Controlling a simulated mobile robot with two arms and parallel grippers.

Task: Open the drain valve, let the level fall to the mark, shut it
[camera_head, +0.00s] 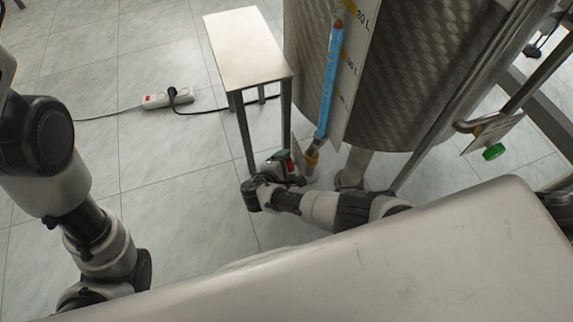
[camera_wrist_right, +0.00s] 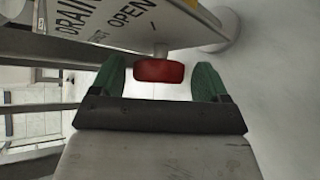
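The steel tank (camera_head: 415,70) stands at the upper middle of the head view. A sight tube with blue liquid (camera_head: 327,90) runs down its front beside a litre scale (camera_head: 357,62); I cannot read the exact level. The red drain valve handle (camera_wrist_right: 158,71) is in the right wrist view, below a plate (camera_wrist_right: 118,18) marked DRAIN and OPEN. My right gripper (camera_wrist_right: 160,82) is open, with one green finger on each side of the handle and a gap on both sides. In the head view my right gripper (camera_head: 284,163) is low by the tank. My left gripper is out of view.
A small metal stand (camera_head: 246,48) is left of the tank, close to my right gripper. A power strip (camera_head: 168,98) with a cable lies on the floor at left. A green knob (camera_head: 494,152) hangs at right.

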